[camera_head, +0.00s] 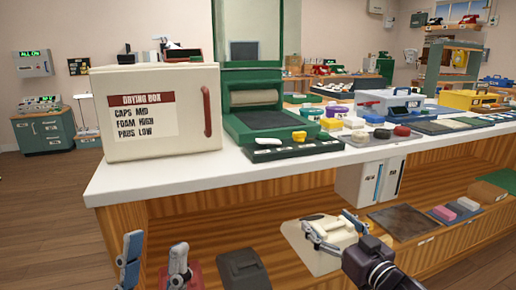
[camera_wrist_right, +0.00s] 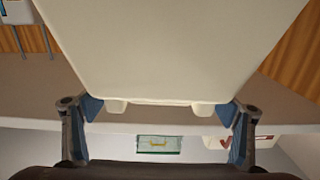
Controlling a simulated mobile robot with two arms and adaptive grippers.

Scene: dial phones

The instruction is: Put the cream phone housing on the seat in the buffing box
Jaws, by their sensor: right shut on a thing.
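The cream phone housing (camera_head: 316,252) is held in front of the counter's lower shelf in the head view. In the right wrist view the cream housing (camera_wrist_right: 170,50) fills the upper middle. My right gripper (camera_head: 336,229) is shut on it, with a blue-tipped finger at each side; the gripper also shows in the wrist view (camera_wrist_right: 160,110). My left gripper (camera_head: 154,262) is at the lower left, fingers wide apart and empty. I cannot make out which box is the buffing box, nor its seat.
A closed white box labelled drying box (camera_head: 155,108) stands at the counter's left end. Beside it is a green machine (camera_head: 262,119) with a roller. Tubs, trays and a grey case (camera_head: 388,103) crowd the white counter (camera_head: 190,176). The shelf holds a dark mat (camera_head: 402,220) and coloured blocks.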

